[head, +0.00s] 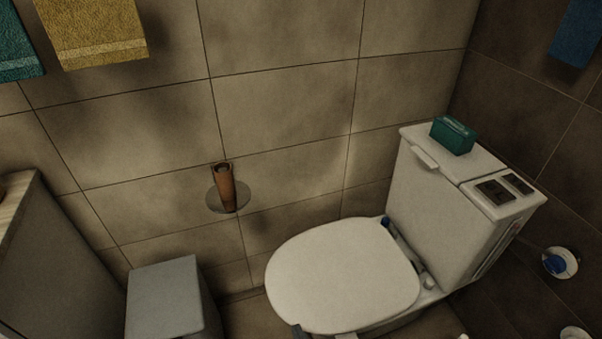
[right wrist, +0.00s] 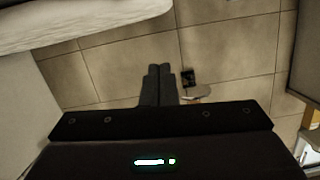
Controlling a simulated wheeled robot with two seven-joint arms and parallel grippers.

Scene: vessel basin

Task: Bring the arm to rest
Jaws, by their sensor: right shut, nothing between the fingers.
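My right gripper (right wrist: 159,70) shows in the right wrist view with its two dark fingers together. It is shut and empty, with tiled surface beyond the fingertips. In the head view only a small dark piece at the bottom edge, by the front of the toilet lid, may be part of it; I cannot tell for sure. My left gripper is not in view.
A white toilet (head: 345,275) has its lid down. A teal box (head: 453,136) sits on its tank. A brown cup-like object (head: 226,188) stands on a round wall shelf (head: 243,197). A grey bin (head: 167,300) stands left of the toilet. Towels (head: 92,30) hang upper left.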

